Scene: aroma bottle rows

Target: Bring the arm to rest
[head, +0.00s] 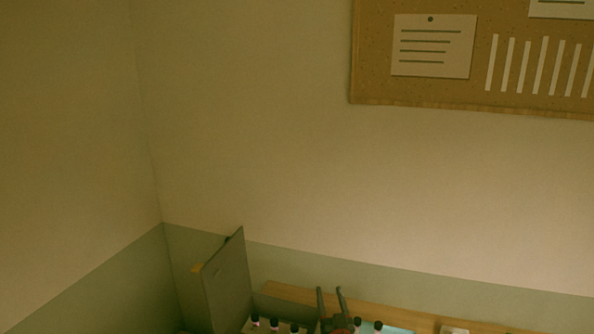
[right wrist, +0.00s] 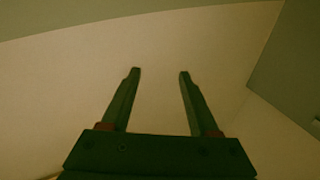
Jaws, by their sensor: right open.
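My right gripper (head: 330,292) shows at the bottom of the head view, its fingers pointing up. In the right wrist view its two fingers (right wrist: 160,72) stand apart with nothing between them, against a plain wall. The gripper is open and empty. It is in front of a wooden ledge and among several small dark-capped bottles (head: 357,322). I cannot tell how far it is from them. My left gripper is not in view.
A grey upright panel (head: 228,282) stands left of the gripper. The wooden ledge (head: 400,317) runs along the wall. A cork board (head: 430,90) hangs high on the right. The wall space above the gripper is clear.

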